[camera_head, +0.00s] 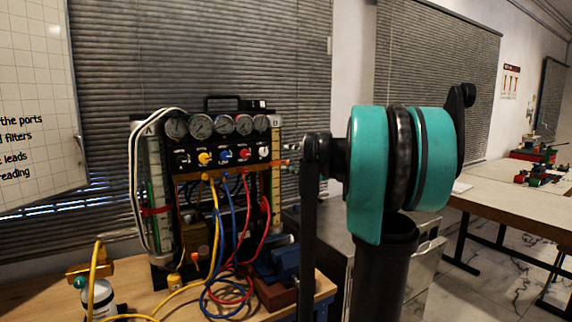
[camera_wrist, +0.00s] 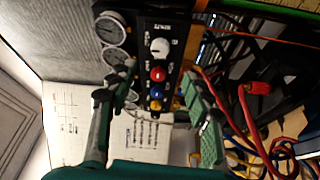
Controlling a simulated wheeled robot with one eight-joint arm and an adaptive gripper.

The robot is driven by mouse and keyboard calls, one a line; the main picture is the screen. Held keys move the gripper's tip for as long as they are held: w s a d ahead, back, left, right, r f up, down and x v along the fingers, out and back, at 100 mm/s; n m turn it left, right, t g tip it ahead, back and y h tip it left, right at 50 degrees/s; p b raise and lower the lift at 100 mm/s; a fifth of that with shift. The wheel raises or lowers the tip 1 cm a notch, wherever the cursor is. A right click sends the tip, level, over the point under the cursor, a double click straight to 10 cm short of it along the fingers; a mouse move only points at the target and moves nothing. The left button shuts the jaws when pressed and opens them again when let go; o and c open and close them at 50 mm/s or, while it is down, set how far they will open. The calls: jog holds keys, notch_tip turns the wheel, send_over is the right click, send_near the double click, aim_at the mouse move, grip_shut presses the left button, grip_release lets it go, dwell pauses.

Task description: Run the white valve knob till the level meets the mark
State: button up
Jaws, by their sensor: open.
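The white valve knob (camera_head: 264,152) is at the right end of the knob row on the gauge rig's black panel. In the wrist view the white knob (camera_wrist: 159,47) lies ahead of my gripper (camera_wrist: 160,84), in line between the fingers and apart from them. My gripper is open and empty. Glass column A (camera_head: 155,180) stands at the rig's left with a green strip and a red band (camera_head: 155,211) around it. Column B (camera_head: 276,185) stands at the right, pale yellow. I cannot tell the exact level in either column.
Red (camera_wrist: 157,74), blue (camera_wrist: 156,92) and yellow (camera_wrist: 155,106) knobs sit close beside the white one. Round gauges (camera_head: 202,126) line the rig's top. Red, blue and yellow hoses (camera_head: 232,235) hang in front. A blue vise (camera_head: 277,262) stands on the wooden bench.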

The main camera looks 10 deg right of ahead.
jog(key=n+t+h, duration=0.3)
jog(key=n+h, duration=0.3)
send_near(265, 152)
jog(key=x, duration=1)
jog(key=shift+a, duration=0.1)
dwell(0.4)
jog(key=shift+c, duration=0.6)
grip_shut()
